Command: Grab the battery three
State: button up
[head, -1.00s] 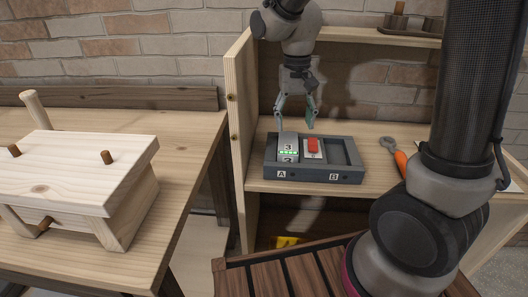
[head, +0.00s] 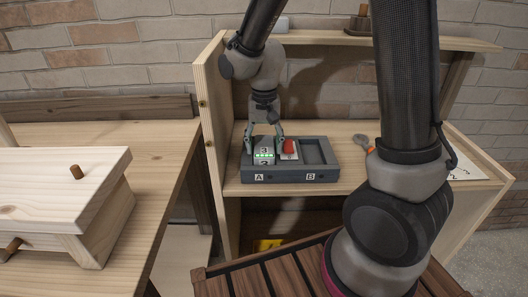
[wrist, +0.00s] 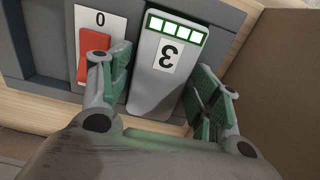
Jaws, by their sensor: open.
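Battery three (head: 264,155) is a light grey block with a green-lit bar and a "3" label. It sits in slot A at the left of the dark grey tray (head: 290,176) on the wooden shelf. My gripper (head: 264,146) is open and lowered over it, with one finger on each side. In the wrist view battery three (wrist: 161,84) stands between the open green-padded fingers of my gripper (wrist: 160,95). The left finger is close to the block and a gap shows at the right finger. I cannot tell whether either finger touches it.
A red switch (head: 289,147) on a white plate marked "0" (wrist: 95,50) is right beside the left finger in the wrist view. Slot B (head: 315,152) looks empty. The shelf's wooden side wall (head: 214,130) stands close on the left. A wrench (head: 362,142) lies right of the tray.

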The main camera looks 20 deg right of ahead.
jog(key=shift+r, duration=0.1)
jog(key=c, duration=1)
